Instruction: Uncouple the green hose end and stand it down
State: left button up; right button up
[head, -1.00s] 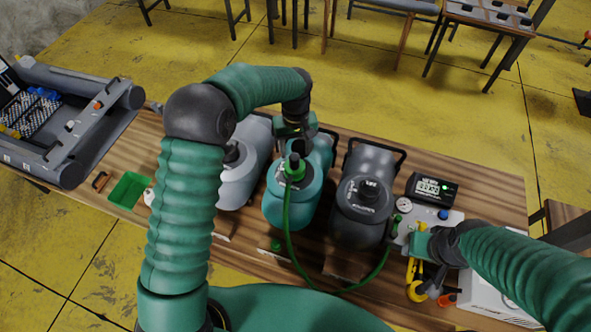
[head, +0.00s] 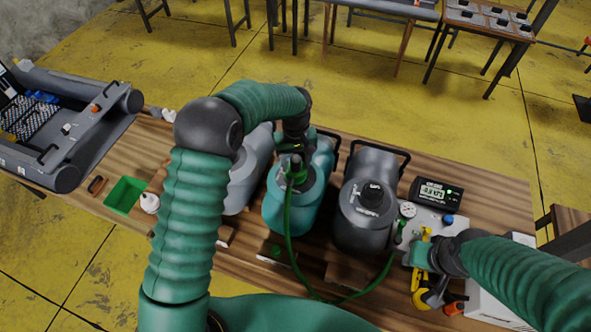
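The green hose end (head: 297,177) stands upright on top of the teal canister (head: 290,208). Its green hose (head: 289,235) hangs down the canister's front and curves right along the table to the grey panel with a gauge (head: 407,210). My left gripper (head: 292,160) is right at the top of the hose end, from above and behind. Its fingers are dark and small there, so I cannot tell whether they grip it. My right gripper (head: 421,257) is at the panel's front edge, beside a yellow part (head: 420,290); its fingers are largely hidden.
A light grey canister (head: 250,165) stands left of the teal one, and a dark grey canister (head: 366,205) stands right. A black display (head: 437,192) sits behind the panel.

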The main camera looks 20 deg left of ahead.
pick_arm(q)
jog(key=shift+s+d+f, duration=0.1)
jog(key=shift+f, duration=0.05)
grip_shut()
jog(key=n, duration=0.4)
jog(key=shift+n, duration=2.1)
jog(key=n+p, duration=0.1)
jog(key=n, duration=0.1)
jog(key=shift+n, duration=1)
